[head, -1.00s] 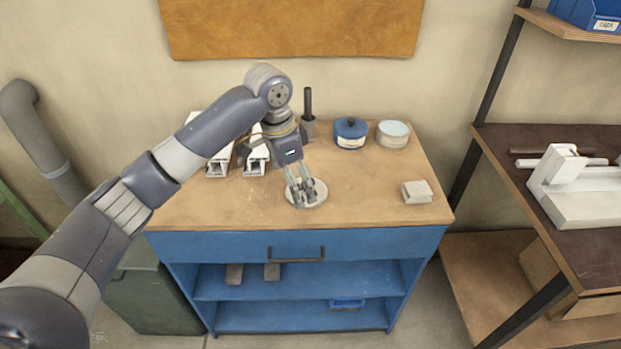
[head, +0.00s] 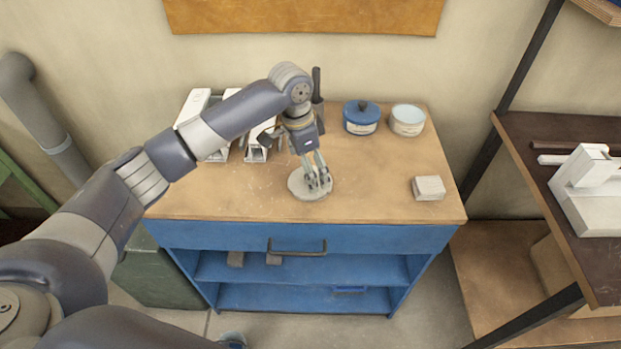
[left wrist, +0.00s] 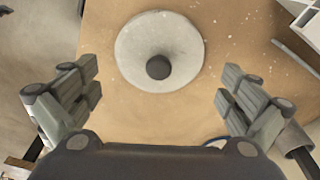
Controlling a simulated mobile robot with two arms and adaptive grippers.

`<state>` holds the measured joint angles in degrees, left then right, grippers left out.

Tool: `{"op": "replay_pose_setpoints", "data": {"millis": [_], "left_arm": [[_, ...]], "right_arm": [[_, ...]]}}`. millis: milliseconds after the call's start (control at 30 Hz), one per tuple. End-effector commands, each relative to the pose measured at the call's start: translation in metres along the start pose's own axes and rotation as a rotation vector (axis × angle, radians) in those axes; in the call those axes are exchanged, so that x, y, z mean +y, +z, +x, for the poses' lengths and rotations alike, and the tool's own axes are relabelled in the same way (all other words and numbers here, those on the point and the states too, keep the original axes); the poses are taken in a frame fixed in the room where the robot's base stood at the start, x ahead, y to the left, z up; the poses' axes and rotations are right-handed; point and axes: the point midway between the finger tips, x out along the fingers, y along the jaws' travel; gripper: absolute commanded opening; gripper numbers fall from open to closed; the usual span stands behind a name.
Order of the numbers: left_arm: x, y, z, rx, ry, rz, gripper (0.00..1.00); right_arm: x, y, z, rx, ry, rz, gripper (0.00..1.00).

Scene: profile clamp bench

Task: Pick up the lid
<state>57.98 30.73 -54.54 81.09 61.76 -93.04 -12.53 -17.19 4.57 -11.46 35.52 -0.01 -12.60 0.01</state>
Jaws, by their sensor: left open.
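The lid (head: 299,187) is a flat, round, light grey disc lying on the wooden bench top, towards its front middle. In the left wrist view the lid (left wrist: 135,50) shows a dark round knob (left wrist: 158,67) at its centre. My left gripper (head: 319,183) points down over the right part of the lid in the head view and hides some of it. In the left wrist view my left gripper (left wrist: 159,78) has its fingers spread wide on either side, with the knob between them in the picture and nothing held. My right gripper is not in view.
White clamp profiles (head: 193,108) stand at the bench's back left. A blue lidded pot (head: 361,118) and an open pale pot (head: 407,121) stand at the back right. A small pale block (head: 429,188) lies at the front right. The bench top (head: 375,185) between is clear.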

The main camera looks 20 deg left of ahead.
Motion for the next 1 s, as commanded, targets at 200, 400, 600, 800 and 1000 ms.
{"op": "replay_pose_setpoints", "data": {"millis": [200,400,600,800,1000], "left_arm": [[0.001,0.001,0.027,0.0,0.001,0.001,1.0],[0.001,0.001,0.031,0.001,-0.001,0.001,1.0],[0.001,0.001,0.031,0.001,-0.001,0.001,0.73],[0.001,0.001,0.032,-0.001,-0.001,0.001,0.35],[0.002,0.004,0.034,-0.006,0.001,0.0,0.2]], "right_arm": [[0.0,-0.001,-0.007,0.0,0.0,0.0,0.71],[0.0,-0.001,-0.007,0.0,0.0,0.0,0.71],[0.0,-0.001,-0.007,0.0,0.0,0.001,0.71],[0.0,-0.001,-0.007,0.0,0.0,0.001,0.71],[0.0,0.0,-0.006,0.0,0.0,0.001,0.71]]}}
